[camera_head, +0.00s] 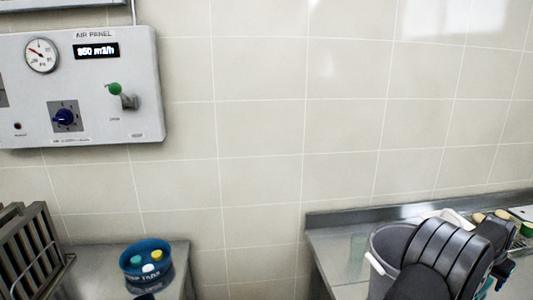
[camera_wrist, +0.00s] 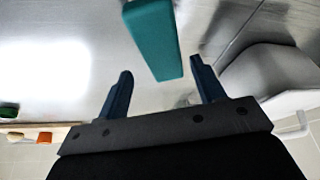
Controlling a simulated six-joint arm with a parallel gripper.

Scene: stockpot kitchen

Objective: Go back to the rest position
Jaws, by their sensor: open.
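My gripper (camera_wrist: 161,68) shows in the wrist view with its two dark blue fingers spread apart and nothing clamped between them. A teal block-like object (camera_wrist: 152,35) lies just beyond and between the fingertips; I cannot tell how far below them it is. In the head view my dark arm reaches over the right-hand counter at the lower right, and its end is partly hidden at the frame's edge. No marker of the rest position shows.
A grey bucket (camera_head: 382,242) stands beside my arm on the right metal counter (camera_head: 325,243). Small food-like pieces (camera_head: 480,217) lie farther right. On the left are a blue tub (camera_head: 148,272) with coloured discs and a metal rack (camera_head: 30,250). An air panel (camera_head: 80,85) hangs on the wall.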

